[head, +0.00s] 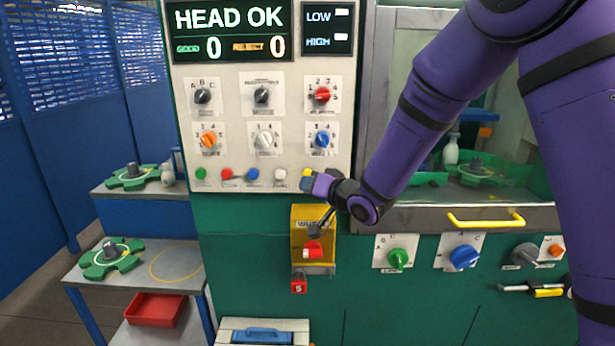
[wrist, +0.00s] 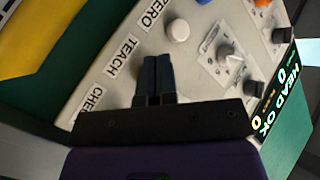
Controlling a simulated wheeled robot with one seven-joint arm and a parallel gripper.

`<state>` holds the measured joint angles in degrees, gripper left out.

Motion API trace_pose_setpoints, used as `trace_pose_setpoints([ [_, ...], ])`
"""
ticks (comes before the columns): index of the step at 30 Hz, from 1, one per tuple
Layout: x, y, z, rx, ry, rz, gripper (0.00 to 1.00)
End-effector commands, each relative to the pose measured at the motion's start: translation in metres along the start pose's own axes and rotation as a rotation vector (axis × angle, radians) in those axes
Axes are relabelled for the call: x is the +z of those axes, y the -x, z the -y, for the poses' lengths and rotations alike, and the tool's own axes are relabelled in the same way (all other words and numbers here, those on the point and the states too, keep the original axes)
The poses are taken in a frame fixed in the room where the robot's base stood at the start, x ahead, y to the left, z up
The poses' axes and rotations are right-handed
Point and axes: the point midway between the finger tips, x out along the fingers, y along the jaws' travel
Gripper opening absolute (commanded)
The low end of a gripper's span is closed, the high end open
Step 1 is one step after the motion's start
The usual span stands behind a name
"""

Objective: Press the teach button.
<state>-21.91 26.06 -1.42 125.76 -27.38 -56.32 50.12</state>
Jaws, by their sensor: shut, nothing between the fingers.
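The TEACH label (wrist: 122,55) shows on the pale panel in the wrist view, between the ZERO label (wrist: 160,12) and a partly hidden label starting "CHE" (wrist: 90,105). My gripper (wrist: 158,60) is shut and empty, its dark fingertips beside the TEACH label. They cover the spot where its button would sit. In the head view my gripper (head: 305,183) is at the right end of the button row. A small yellow spot (head: 307,172) above the fingertips seems to be the teach button. I cannot tell whether the fingers touch it.
A white button (head: 280,174) is just left of my gripper, with blue, red and green ones further left. Several knobs sit above on the panel (head: 180,120). A yellow bracket (head: 299,222) with a red switch juts out below. The display reads HEAD OK (head: 229,18).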

Motion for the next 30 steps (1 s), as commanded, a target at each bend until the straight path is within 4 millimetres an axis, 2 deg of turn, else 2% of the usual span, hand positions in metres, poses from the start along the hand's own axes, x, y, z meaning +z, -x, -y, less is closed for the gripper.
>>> trace_pose_setpoints([
  [30, -0.0044, -0.0060, -0.0042, 0.000, 0.000, 0.000, 0.00],
])
